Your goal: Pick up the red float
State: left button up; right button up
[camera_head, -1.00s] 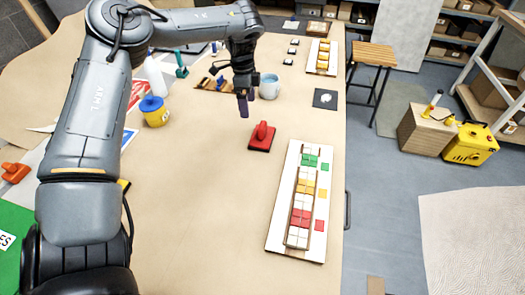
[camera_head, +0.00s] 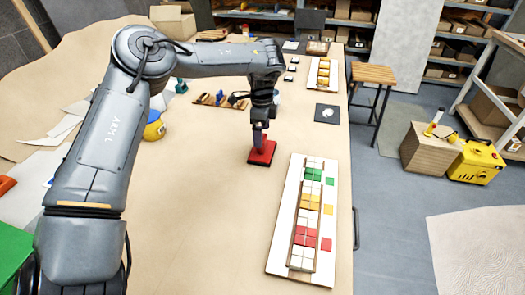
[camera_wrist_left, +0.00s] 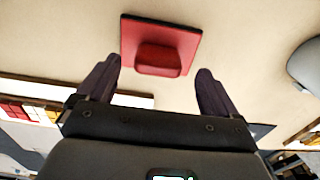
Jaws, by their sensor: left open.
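The red float (camera_head: 262,153) lies flat on the brown-papered table, left of the mosaic panel's far end. My left gripper (camera_head: 260,137) is directly above it, pointing down, and hides part of its handle. In the left wrist view the red float (camera_wrist_left: 186,38) shows a square plate and a raised handle (camera_wrist_left: 158,58). The open fingers of my left gripper (camera_wrist_left: 157,80) stand on either side of the handle's line, apart from it. My right gripper is not in view.
A mosaic panel (camera_head: 281,237) with white, green, yellow and red tiles lies to the right. A yellow bucket with a blue lid (camera_head: 154,127) stands to the left, partly behind my arm. A dark square (camera_head: 327,113) lies beyond. Table in front of the float is clear.

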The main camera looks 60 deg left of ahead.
pick_arm(q)
jog(key=f, duration=0.2)
jog(key=f+b, duration=0.1)
jog(key=f, duration=0.1)
jog(key=shift+d+f, duration=0.2)
jog(key=shift+f, duration=0.2)
jog(key=shift+c, duration=0.2)
jog(key=c, duration=1.1)
jog(key=shift+c, duration=0.2)
jog(key=shift+r, duration=0.2)
notch_tip(320, 180, up, 28)
jog(key=p, duration=0.9)
jog(key=shift+f+p, duration=0.15)
jog(key=shift+p, duration=0.2)
